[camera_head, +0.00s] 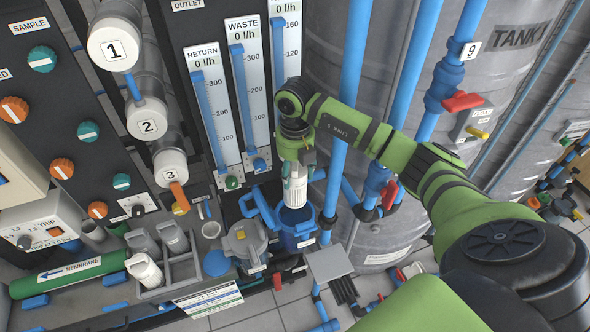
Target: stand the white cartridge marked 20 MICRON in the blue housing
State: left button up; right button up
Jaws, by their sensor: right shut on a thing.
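The white cartridge (296,187) is upright in my right gripper (297,168), which is shut on its upper part. The cartridge's lower end is over or inside the mouth of the blue housing (294,236); I cannot tell how deep it is. Its marking is too small to read here. The blue housing stands open at the rack's front right. My left gripper is not in view.
A grey housing head (244,243) sits just left of the housing, and a blue wrench (260,209) is behind it. A grey crate (187,270) with several pale containers is further left. Blue pipes (338,170) rise close behind and to the right.

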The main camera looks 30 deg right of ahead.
jog(key=shift+w+d, duration=0.2)
jog(key=shift+w, duration=0.05)
jog(key=shift+f, duration=0.1)
jog(key=shift+s+a+f+b, duration=0.25)
jog(key=shift+s+f+b, duration=0.1)
jog(key=shift+f+b, duration=0.6)
jog(key=shift+w+d+f+b, duration=0.15)
jog(key=shift+f+b, duration=0.3)
jog(key=shift+f, duration=0.3)
notch_tip(320, 180, down, 2)
jog(key=shift+b, duration=0.75)
notch_tip(320, 180, down, 3)
jog(key=shift+r+b, duration=0.1)
jog(key=shift+b, duration=0.95)
notch_tip(320, 180, down, 3)
jog(key=shift+f+b, duration=0.1)
jog(key=shift+b, duration=1.15)
pick_arm(q)
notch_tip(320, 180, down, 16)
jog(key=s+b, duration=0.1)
jog(key=b, duration=0.6)
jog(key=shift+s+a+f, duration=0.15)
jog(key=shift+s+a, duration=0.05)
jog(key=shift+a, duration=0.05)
pick_arm(e)
notch_tip(320, 180, down, 9)
jog(key=shift+f, duration=0.2)
